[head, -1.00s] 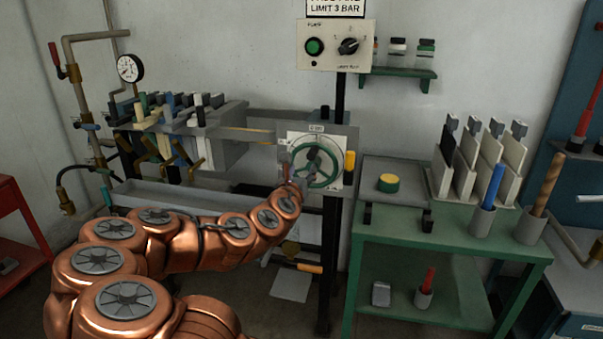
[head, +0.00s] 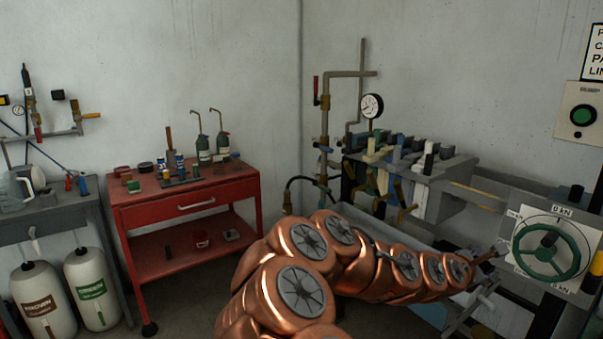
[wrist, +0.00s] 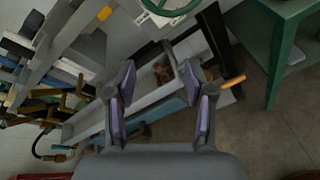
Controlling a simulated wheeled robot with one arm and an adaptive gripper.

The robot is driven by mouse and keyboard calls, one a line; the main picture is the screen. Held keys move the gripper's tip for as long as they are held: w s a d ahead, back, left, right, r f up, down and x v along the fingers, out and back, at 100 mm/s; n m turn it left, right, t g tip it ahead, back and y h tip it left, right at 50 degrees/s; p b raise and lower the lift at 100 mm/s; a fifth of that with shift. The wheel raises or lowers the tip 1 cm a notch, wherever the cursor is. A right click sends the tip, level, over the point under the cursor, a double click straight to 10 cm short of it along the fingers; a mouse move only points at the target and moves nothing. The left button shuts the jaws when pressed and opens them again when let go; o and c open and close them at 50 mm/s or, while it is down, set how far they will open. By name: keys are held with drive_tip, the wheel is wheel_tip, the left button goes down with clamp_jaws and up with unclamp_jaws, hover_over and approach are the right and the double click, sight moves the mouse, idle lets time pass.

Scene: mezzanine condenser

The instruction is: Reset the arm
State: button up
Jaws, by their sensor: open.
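My copper-coloured arm reaches from the bottom middle of the head view toward the right. My gripper (wrist: 163,100) shows in the wrist view with its two fingers spread apart and nothing between them. Behind the fingers is a grey trough (wrist: 148,100) and the floor. In the head view the gripper end is small, near the left edge of the panel with the green handwheel (head: 546,251), and I cannot tell its details there. The same green wheel shows at the top of the wrist view (wrist: 170,6), apart from the fingers.
A red trolley (head: 190,200) with bottles and small items stands at the left. A bench with levers (head: 415,165) and a pressure gauge (head: 371,105) stand behind my arm. A green table (wrist: 282,40) is at the upper right in the wrist view. Bare floor (wrist: 240,125) lies below it.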

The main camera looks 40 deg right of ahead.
drive_tip(key=w+a+f+m+t+y+p, duration=0.1)
drive_tip(key=w+a+f+m+y, duration=0.2)
drive_tip(key=a, duration=0.7)
drive_tip(key=w+a+f+m+t+y, duration=0.1)
drive_tip(key=w+a+m+y, duration=0.2)
drive_tip(key=w+a, duration=0.55)
drive_tip(key=w+a+f+m+t+y+p, duration=0.1)
drive_tip(key=w+a+f+m+y, duration=0.15)
drive_tip(key=a, duration=0.95)
drive_tip(key=s+a+r+g+y, duration=0.1)
drive_tip(key=s+a, duration=0.4)
drive_tip(key=a, duration=0.6)
drive_tip(key=s+a+r+m+g+y+p, duration=0.1)
drive_tip(key=s+a+y, duration=0.3)
drive_tip(key=a, duration=0.8)
drive_tip(key=shift+s+r+g+y, duration=0.4)
drive_tip(key=shift+s+g, duration=0.1)
drive_tip(key=shift+s, duration=0.65)
